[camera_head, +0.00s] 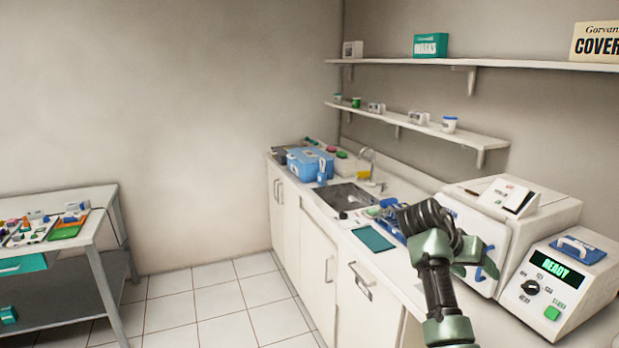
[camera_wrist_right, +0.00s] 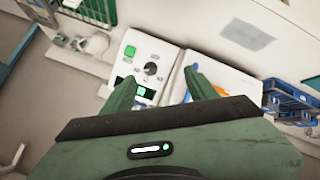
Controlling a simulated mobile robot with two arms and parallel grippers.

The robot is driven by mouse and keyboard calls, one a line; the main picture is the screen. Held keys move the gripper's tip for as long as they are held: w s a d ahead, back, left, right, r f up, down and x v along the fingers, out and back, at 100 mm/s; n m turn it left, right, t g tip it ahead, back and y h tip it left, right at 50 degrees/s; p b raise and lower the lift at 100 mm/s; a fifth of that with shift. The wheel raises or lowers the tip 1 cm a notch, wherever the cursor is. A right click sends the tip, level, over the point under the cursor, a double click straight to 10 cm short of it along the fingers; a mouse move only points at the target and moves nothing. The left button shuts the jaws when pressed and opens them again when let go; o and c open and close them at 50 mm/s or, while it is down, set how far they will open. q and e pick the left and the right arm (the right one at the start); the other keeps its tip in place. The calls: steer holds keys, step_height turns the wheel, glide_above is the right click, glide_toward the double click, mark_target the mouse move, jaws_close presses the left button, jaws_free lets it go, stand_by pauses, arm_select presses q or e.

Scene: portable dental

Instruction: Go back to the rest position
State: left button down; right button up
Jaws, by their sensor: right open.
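My right gripper (camera_head: 470,258) is raised over the counter, in front of the white steriliser (camera_head: 480,238) with the blue handle. In the right wrist view its two green fingers stand apart with nothing between them, so the gripper (camera_wrist_right: 160,88) is open and empty. The control box with the green READY display (camera_head: 555,280) is to its right, and its panel (camera_wrist_right: 150,58) shows beyond the fingers in the wrist view. In the head view the gripper and arm hide part of the counter and steriliser. My left gripper is not in view.
The white counter (camera_head: 398,264) holds a teal mat (camera_head: 373,238), a sink (camera_head: 345,196) and a blue box (camera_head: 307,163). Two shelves hang above. A side table (camera_head: 88,228) with coloured items stands at the left. The tiled floor (camera_head: 215,300) between is clear.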

steer(key=s+a+f+n+y, duration=0.2)
steer(key=s+f, duration=0.6)
steer(key=f, duration=0.3)
steer(key=s+a+f+n+y, duration=0.25)
steer(key=s+f, duration=0.45)
steer(key=f, duration=0.4)
steer(key=s+a+f+n+y, duration=0.15)
steer(key=s+a, duration=0.25)
steer(key=s, duration=0.5)
steer(key=s+a+f+n+y, duration=0.15)
steer(key=s+a, duration=0.25)
steer(key=s, duration=0.4)
steer(key=s+a+n+y, duration=0.2)
steer(key=s+a, duration=0.2)
steer(key=s, duration=0.5)
step_height(320, 180, down, 32)
steer(key=s+b, duration=0.1)
steer(key=b, duration=0.5)
arm_select(q)
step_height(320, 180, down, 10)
steer(key=b, duration=0.4)
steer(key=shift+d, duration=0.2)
arm_select(e)
steer(key=s+d+f+g, duration=0.1)
steer(key=s+d+f, duration=0.2)
steer(key=s+f, duration=1.4)
step_height(320, 180, down, 4)
steer(key=shift+r+g, duration=0.1)
steer(key=shift+g, duration=0.3)
